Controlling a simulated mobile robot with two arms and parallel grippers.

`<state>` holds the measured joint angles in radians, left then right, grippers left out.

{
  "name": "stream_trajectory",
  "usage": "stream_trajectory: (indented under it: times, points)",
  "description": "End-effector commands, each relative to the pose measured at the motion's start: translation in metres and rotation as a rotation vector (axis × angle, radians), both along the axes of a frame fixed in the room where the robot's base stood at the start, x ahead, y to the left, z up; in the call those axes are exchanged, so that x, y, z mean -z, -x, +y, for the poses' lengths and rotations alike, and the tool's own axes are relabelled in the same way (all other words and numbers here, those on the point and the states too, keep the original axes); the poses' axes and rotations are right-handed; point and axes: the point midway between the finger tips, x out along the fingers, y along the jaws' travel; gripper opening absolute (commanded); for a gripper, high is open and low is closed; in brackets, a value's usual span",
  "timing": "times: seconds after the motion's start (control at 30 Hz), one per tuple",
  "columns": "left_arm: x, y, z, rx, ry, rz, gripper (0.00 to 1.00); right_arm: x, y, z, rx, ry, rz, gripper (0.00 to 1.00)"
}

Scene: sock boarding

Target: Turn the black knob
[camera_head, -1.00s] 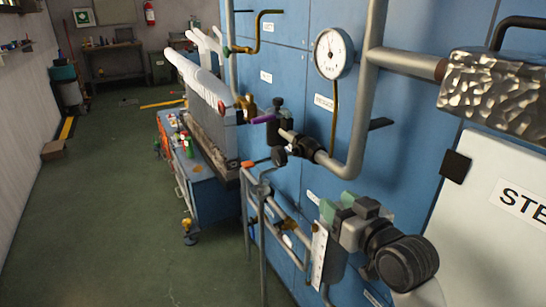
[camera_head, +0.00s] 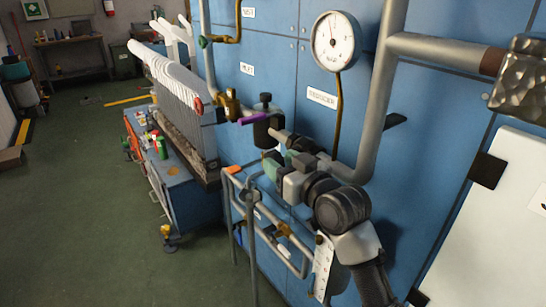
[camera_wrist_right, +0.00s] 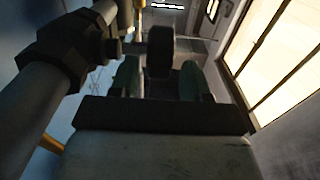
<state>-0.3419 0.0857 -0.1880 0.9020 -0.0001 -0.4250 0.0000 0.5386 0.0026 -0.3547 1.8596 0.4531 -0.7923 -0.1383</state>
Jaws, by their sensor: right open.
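The black knob (camera_wrist_right: 160,50) shows in the right wrist view as a dark round piece ahead of my right gripper. It lies between the lines of the two green fingertips; whether they touch it I cannot tell. My right gripper (camera_head: 284,162) is open in the head view, at the pipe fitting below the gauge. Its fingers and body hide most or all of the knob there. My right gripper (camera_wrist_right: 160,80) also shows its spread fingers in the right wrist view. My left gripper is not in view.
A pressure gauge (camera_head: 334,41) and thick grey pipe (camera_head: 378,100) stand close to my right arm. A black-capped pot (camera_head: 264,128) with a purple lever is left of the fitting. Pipe rails (camera_head: 250,215) run below.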

Motion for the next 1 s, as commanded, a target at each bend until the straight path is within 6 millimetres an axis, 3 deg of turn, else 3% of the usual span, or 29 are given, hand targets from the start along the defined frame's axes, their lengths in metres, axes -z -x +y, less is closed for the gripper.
stream_trajectory:
  times: [0.2, 0.57, 0.87, 1.0]
  points:
    - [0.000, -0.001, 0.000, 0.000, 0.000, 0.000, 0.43, 0.000, -0.021, 0.016, 0.000, 0.001, 0.001, 0.47]
    - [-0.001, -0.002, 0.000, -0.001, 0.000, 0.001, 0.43, 0.000, -0.025, 0.019, 0.000, 0.000, -0.001, 0.47]
    - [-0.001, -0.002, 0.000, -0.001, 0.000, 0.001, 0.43, 0.000, -0.025, 0.018, 0.000, 0.000, 0.000, 0.02]
    - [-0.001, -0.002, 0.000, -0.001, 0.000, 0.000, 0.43, 0.000, -0.025, 0.018, 0.000, 0.001, 0.001, 0.00]
